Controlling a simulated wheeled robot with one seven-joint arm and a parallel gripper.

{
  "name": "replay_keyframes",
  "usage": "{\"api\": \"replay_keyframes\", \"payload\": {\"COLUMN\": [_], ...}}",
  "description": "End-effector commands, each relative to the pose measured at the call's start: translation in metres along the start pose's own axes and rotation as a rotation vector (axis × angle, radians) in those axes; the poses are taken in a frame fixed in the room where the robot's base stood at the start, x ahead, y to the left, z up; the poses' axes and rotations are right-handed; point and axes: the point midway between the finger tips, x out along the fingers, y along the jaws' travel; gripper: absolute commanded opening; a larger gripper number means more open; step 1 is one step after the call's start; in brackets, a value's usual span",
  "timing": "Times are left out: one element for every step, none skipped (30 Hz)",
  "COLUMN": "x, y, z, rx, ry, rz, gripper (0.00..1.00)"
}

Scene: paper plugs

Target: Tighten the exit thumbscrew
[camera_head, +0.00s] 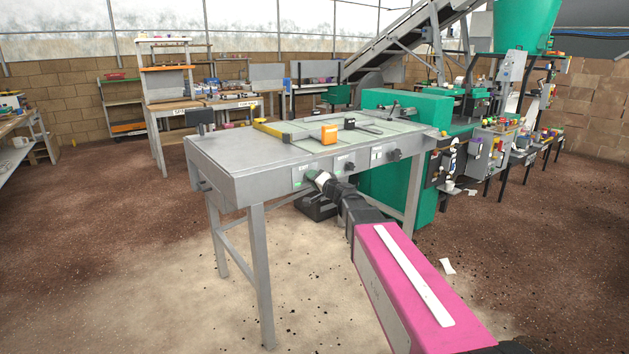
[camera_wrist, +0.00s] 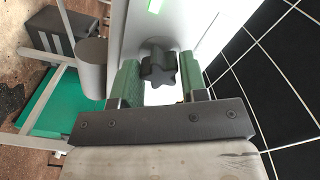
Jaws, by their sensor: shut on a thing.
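A dark lobed thumbscrew (camera_wrist: 158,68) shows in the wrist view, on the pale front face of the grey bench. My gripper (camera_wrist: 158,77) has one green finger pad on each side of it and is shut on it. In the head view my gripper (camera_head: 320,179) reaches the left-hand station on the front panel of the grey table (camera_head: 232,180), and it hides the knob there. Two more dark knobs, a middle one (camera_head: 349,167) and a right one (camera_head: 394,155), sit further right on the panel. The label wording is too small to read.
A yellow tape tool (camera_head: 270,130) and an orange block (camera_head: 329,134) lie on the table top. A green machine (camera_head: 385,190) stands behind the table's right end. A bright green mark (camera_wrist: 155,6) and a grey cylinder (camera_wrist: 92,68) are close to the gripper.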

Motion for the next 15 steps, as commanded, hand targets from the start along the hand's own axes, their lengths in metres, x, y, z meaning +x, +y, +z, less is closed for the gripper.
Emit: {"api": "replay_keyframes", "payload": {"x": [-0.0001,-0.0001,-0.0001,-0.0001,-0.0001,-0.0001,-0.0001,-0.0001,-0.0001,-0.0001,-0.0001,-0.0001,-0.0001,-0.0002,-0.0002], "y": [0.0,0.0,0.0,0.0,0.0,0.0,0.0,0.0,0.0,0.0,0.0,0.0,0.0,0.0,0.0], "z": [0.0001,0.0001,0.0001,0.0001,0.0001,0.0001,0.0001,0.0001,0.0001,0.0001,0.0001,0.0001,0.0001,0.0001,0.0001], "rx": [0.0,0.0,0.001,0.001,0.001,0.001,0.001,0.001,0.001,0.001,0.001,0.001,0.005,0.013,0.034], "ry": [0.0,0.0,0.0,0.0,0.0,0.0,0.0,0.0,0.0,0.0,0.0,0.0,0.0,0.0,0.0], "rz": [0.0,0.0,0.0,0.0,0.0,0.0,0.0,0.0,0.0,0.0,0.0,0.0,0.0,0.0,0.0], "gripper": [0.15,0.15,0.15,0.15,0.15,0.15,0.15,0.34,0.21,0.11,0.06,0.06,0.06,0.06,0.06]}}
